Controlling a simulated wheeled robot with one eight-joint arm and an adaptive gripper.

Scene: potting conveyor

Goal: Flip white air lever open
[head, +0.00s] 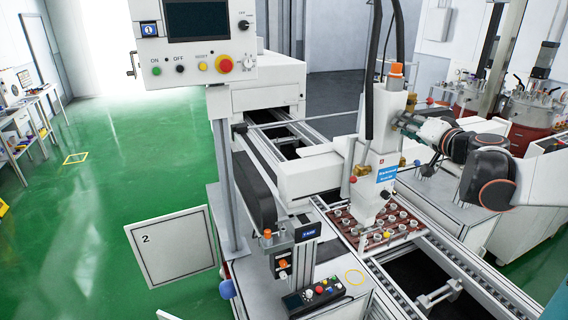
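My gripper (402,120) is at the right side of the tall white dispensing head (382,145), close against its upper part. My arm comes in from the right. The fingers are small and partly lost against the head, so I cannot tell whether they are open or touching anything. I cannot make out the white air lever for certain; it may be hidden by my gripper or blend into the white housing. Small coloured fittings show on the head, including a red knob (353,180) at its lower left.
A red-brown tray (346,226) with several white round parts sits under the head on the conveyor (450,262). A control panel (193,45) hangs at upper left. A button box (314,296) stands in front. Green floor (110,190) is open at left.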

